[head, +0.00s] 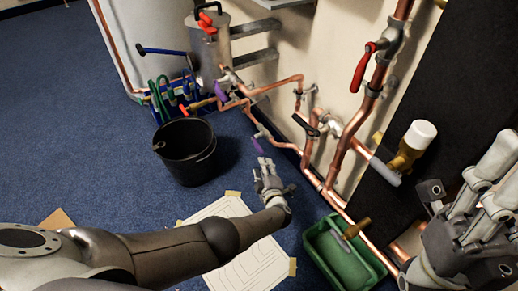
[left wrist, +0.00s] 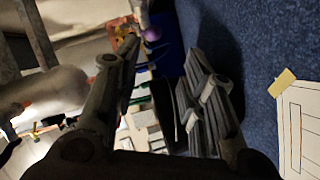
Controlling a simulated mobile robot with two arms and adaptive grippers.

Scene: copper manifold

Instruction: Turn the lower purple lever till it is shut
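The lower purple lever (head: 257,145) is on the copper pipe low along the wall, pointing down toward the floor in the head view. A second purple lever (head: 220,91) sits higher in the picture. My left gripper (head: 267,163) is just below the lower lever, apart from it. In the left wrist view my left gripper (left wrist: 160,55) has its fingers spread with nothing between them. A purple piece (left wrist: 152,34) shows beyond the fingertips; I cannot tell which lever it is. My right gripper (head: 480,185) is at the right edge, away from the levers; its opening is unclear.
A black bucket (head: 186,157) stands left of the lower lever. A green tray (head: 325,262) and a white sheet (head: 222,208) lie on the blue floor (head: 70,130). Copper pipes (head: 345,145) with a red lever (head: 363,68) run along the wall.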

